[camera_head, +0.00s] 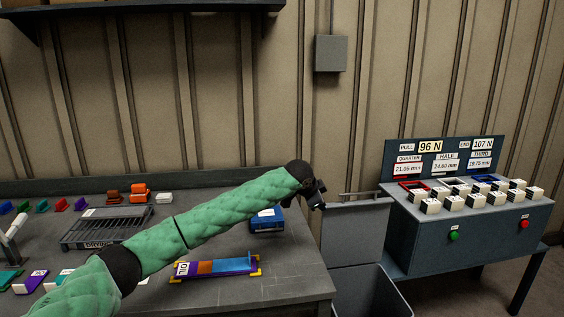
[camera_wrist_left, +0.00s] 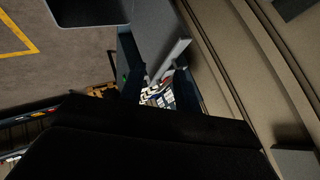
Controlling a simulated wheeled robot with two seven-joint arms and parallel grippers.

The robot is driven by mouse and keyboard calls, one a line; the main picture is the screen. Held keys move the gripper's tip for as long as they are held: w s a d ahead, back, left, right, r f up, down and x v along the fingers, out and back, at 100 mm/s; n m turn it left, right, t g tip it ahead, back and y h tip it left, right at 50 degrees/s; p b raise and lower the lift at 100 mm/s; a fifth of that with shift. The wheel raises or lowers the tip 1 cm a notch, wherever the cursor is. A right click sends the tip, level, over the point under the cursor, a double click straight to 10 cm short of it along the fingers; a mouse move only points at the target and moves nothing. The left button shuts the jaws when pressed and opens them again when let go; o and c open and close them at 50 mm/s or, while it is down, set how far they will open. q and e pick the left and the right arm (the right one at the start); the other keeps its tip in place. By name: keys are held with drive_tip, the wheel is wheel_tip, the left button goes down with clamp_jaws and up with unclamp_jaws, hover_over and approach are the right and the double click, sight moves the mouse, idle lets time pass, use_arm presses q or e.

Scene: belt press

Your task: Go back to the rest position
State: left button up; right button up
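My left arm reaches across the head view from the lower left. My left gripper (camera_head: 316,194) is dark and points right, above the gap between the workbench and the press console. Its fingers are small and dark there, so I cannot tell whether it is open or shut or holds anything. My right gripper is not in view.
A grey bin (camera_head: 345,236) stands between the workbench (camera_head: 290,270) and the press console (camera_head: 480,228). On the bench are a drying rack (camera_head: 88,243), a blue box (camera_head: 266,225) and a fixture (camera_head: 190,272) with a coloured strip. A shelf (camera_head: 100,6) hangs above.

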use_arm(q)
drive_tip(key=s+r+t, duration=0.2)
drive_tip(key=s+r, duration=0.2)
drive_tip(key=r, duration=0.5)
drive_tip(key=s+a+r+n+t+y, duration=0.1)
drive_tip(key=s+a+n, duration=0.1)
drive_tip(key=s, duration=0.3)
drive_tip(key=s+a+r+n+t, duration=0.1)
drive_tip(key=s+a+r+n, duration=0.15)
drive_tip(key=s, duration=0.35)
drive_tip(key=s+a+f+n+g+y, duration=0.1)
drive_tip(key=s+a+f+n, duration=0.2)
drive_tip(key=s+a+f, duration=0.5)
drive_tip(key=s+a+f+n+g+y, duration=0.15)
drive_tip(key=s+a+f, duration=0.35)
drive_tip(key=f, duration=0.6)
drive_tip(key=s+a+f+n, duration=0.3)
drive_tip(key=s+a+f, duration=0.4)
drive_tip(key=f, duration=0.2)
drive_tip(key=s+a+f+n+g, duration=0.1)
drive_tip(key=s+a+f+g, duration=0.1)
drive_tip(key=s+f, duration=1)
drive_tip(key=s+a+f+n+g, duration=0.1)
drive_tip(key=s+f+g, duration=0.4)
drive_tip(key=s+f, duration=0.7)
drive_tip(key=s, duration=0.6)
drive_tip(key=shift+a, duration=0.4)
